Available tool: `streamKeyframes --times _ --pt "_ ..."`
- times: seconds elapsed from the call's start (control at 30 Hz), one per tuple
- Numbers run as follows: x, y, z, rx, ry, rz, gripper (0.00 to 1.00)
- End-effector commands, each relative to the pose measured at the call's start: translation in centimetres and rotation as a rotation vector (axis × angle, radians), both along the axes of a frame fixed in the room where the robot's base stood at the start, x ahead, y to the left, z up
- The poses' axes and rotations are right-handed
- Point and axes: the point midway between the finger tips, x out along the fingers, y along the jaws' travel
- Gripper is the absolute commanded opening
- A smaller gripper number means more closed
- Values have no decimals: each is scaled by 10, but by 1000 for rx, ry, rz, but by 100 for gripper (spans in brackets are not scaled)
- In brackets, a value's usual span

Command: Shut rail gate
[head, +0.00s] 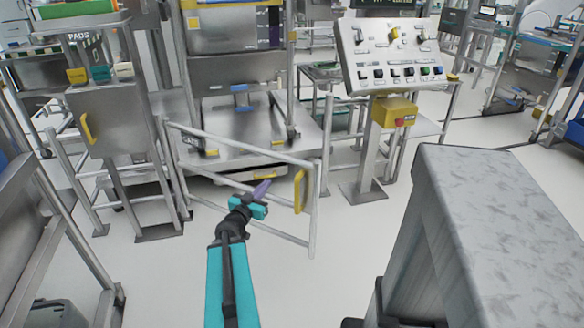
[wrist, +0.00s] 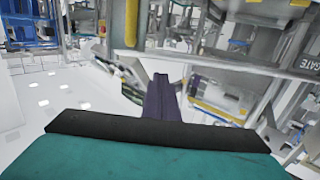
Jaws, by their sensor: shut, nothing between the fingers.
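The grey tubular rail gate (head: 240,142) is in the middle of the head view. Its left end is by the left posts and its free right end stands out towards me, so it looks at least partly open. A yellow handle (head: 300,191) is on its free end. My gripper (head: 263,188) has purple fingers, shut and empty, just left of the handle at the gate's rails. I cannot tell whether it touches them. In the wrist view the shut fingers (wrist: 162,92) point ahead, and a yellow upright bar (wrist: 131,22), apparently the handle, is above them to the left.
Behind the gate is a steel lift platform (head: 235,125). A control panel (head: 392,55) with a yellow stop box (head: 394,111) stands at the right. A steel cabinet (head: 108,120) stands at the left. The floor around the gate's near end is clear.

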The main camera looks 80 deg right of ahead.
Motion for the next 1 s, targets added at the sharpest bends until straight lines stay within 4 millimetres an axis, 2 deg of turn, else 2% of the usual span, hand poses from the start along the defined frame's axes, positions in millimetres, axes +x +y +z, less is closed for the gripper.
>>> streamKeyframes --times 0.03,0.1,0.2,0.67,1.0 --pt "-15 -2 3 -7 -1 -37 0" --pt "-28 -3 6 -13 2 -70 0" --pt "-36 -3 8 -16 2 -91 0" --pt "-35 -6 8 -16 2 -90 0" --pt "-43 -33 8 -17 2 -89 0"
